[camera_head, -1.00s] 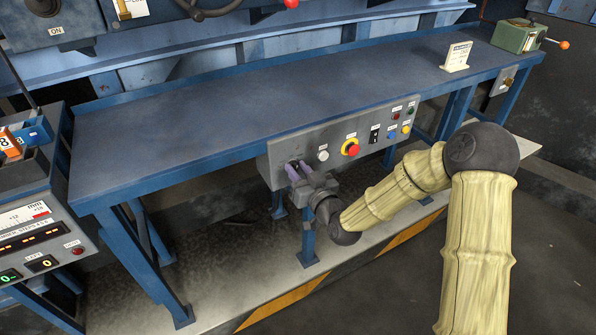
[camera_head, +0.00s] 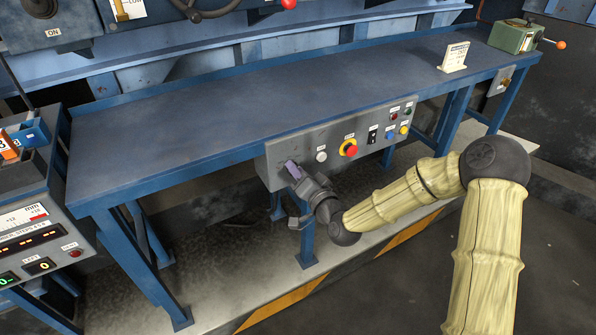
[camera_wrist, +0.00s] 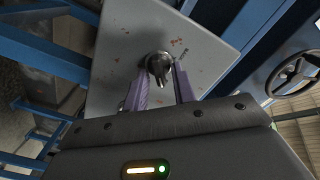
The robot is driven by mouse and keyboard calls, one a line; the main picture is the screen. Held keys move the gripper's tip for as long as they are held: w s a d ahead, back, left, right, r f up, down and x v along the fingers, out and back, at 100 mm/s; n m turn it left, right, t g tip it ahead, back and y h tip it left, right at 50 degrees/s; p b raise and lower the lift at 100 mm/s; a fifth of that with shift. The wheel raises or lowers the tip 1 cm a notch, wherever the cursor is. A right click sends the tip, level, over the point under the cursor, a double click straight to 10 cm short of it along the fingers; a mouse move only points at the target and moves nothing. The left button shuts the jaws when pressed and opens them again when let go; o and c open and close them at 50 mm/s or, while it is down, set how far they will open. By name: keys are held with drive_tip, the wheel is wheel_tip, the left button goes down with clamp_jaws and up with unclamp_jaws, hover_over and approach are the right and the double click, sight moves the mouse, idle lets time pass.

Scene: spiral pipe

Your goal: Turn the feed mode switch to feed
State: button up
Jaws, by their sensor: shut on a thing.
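The feed mode switch (camera_wrist: 159,65) is a dark rotary knob with a pale base ring on the left end of the grey control panel (camera_wrist: 115,55). My gripper (camera_wrist: 160,80) has its two purple fingers on either side of the knob and is shut on it, as the wrist view shows. In the head view my gripper (camera_head: 291,166) is at the panel's left end and hides the switch. The switch's labels are not readable.
The panel (camera_head: 335,157) also carries a white button (camera_head: 321,156), a red emergency stop (camera_head: 350,150) on yellow, and several small buttons to the right. The blue table (camera_head: 240,95) juts out above it. A control box (camera_head: 45,235) stands at the left.

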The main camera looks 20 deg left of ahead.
drive_tip(key=shift+w, duration=0.1)
idle(0.3)
drive_tip(key=o, duration=0.6)
drive_tip(key=shift+o, duration=0.2)
drive_tip(key=p+v, duration=0.5)
drive_tip(key=v, duration=0.7)
drive_tip(key=shift+d+r, duration=0.35)
drive_tip(key=shift+d+p, duration=0.1)
drive_tip(key=shift+p, duration=0.5)
